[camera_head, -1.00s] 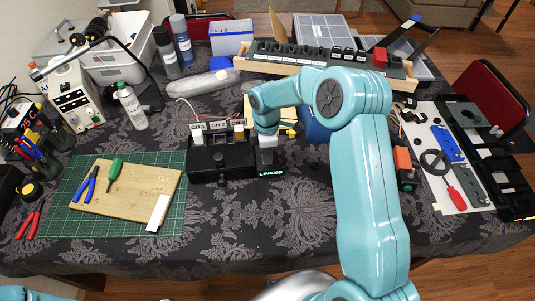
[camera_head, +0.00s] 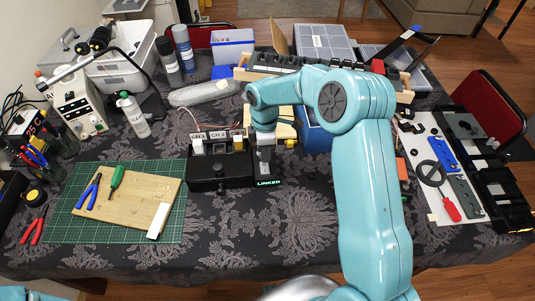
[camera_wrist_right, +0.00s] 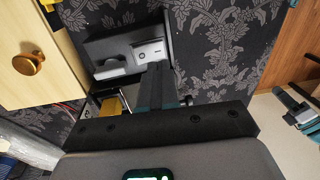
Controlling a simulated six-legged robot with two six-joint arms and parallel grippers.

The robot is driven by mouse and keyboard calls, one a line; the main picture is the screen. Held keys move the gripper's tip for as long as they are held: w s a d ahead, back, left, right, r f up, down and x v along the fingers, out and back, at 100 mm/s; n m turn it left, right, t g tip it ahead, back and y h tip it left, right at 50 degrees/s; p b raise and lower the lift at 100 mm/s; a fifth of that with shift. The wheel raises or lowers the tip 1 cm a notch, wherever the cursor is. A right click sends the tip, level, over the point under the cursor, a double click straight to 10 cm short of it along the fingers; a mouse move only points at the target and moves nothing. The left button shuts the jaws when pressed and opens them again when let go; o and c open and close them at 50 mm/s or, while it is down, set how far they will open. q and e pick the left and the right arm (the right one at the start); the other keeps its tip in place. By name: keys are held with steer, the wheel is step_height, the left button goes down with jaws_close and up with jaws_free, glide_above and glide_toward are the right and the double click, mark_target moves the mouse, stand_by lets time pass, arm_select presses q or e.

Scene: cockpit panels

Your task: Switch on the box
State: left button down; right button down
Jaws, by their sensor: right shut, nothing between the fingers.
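My right gripper (camera_head: 265,157) is shut and empty, pointing down at the box's right part; contact cannot be told. In the right wrist view the closed fingers (camera_wrist_right: 157,88) reach toward a pale grey plate (camera_wrist_right: 149,51) on the dark box (camera_wrist_right: 105,47). The fingers partly hide the box there. My left gripper is out of view.
A green cutting mat (camera_head: 90,231) with a wooden board (camera_head: 140,208) and tools lies left of the box. A spray bottle (camera_head: 133,115) stands behind left. A white tool panel (camera_head: 435,197) lies right. Cloth in front of the box is clear.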

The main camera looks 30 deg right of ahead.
step_height(320, 180, up, 9)
steer(key=shift+s+a+b, duration=0.4)
steer(key=shift+s+b, duration=0.05)
steer(key=shift+d, duration=0.1)
